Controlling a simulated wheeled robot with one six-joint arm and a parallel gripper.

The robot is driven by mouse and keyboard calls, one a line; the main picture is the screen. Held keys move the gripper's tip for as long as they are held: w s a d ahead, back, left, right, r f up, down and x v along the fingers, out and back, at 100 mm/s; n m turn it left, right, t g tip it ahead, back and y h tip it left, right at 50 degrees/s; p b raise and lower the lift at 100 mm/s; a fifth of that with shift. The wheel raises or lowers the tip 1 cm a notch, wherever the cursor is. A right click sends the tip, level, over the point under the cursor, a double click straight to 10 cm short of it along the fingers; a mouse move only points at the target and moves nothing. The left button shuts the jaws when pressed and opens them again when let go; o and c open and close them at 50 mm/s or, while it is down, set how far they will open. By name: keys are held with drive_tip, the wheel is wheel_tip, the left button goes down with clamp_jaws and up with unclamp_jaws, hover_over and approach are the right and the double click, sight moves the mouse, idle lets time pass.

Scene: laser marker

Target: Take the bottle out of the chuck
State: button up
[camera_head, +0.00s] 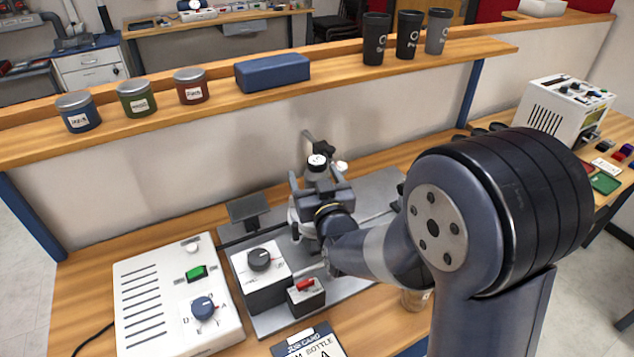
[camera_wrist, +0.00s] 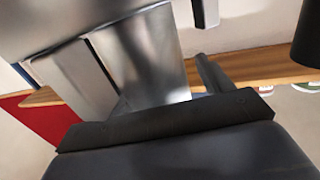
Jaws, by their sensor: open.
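My gripper (camera_head: 318,190) reaches in from the right over the marking station in the head view. It is open and surrounds part of the chuck area, so it hides much of the chuck and the bottle. A silvery metal surface (camera_wrist: 145,60), apparently the bottle, stands close in front of the gripper in the wrist view. Whether it touches the jaws I cannot tell. In the head view a white-and-black round top (camera_head: 317,161) shows just behind the gripper; I cannot tell whether it belongs to the bottle or the machine.
A white control box (camera_head: 150,300) with a green switch stands at left. A dial box (camera_head: 262,280) and a red-switch box (camera_head: 306,297) sit near the grey base plate (camera_head: 362,296). A shelf (camera_head: 215,108) with jars, a blue case and dark tumblers runs behind. A job card (camera_head: 310,345) lies in front.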

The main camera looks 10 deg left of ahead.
drive_tip(key=shift+c, duration=0.2)
drive_tip(key=c, duration=1.1)
drive_tip(key=shift+r, duration=0.1)
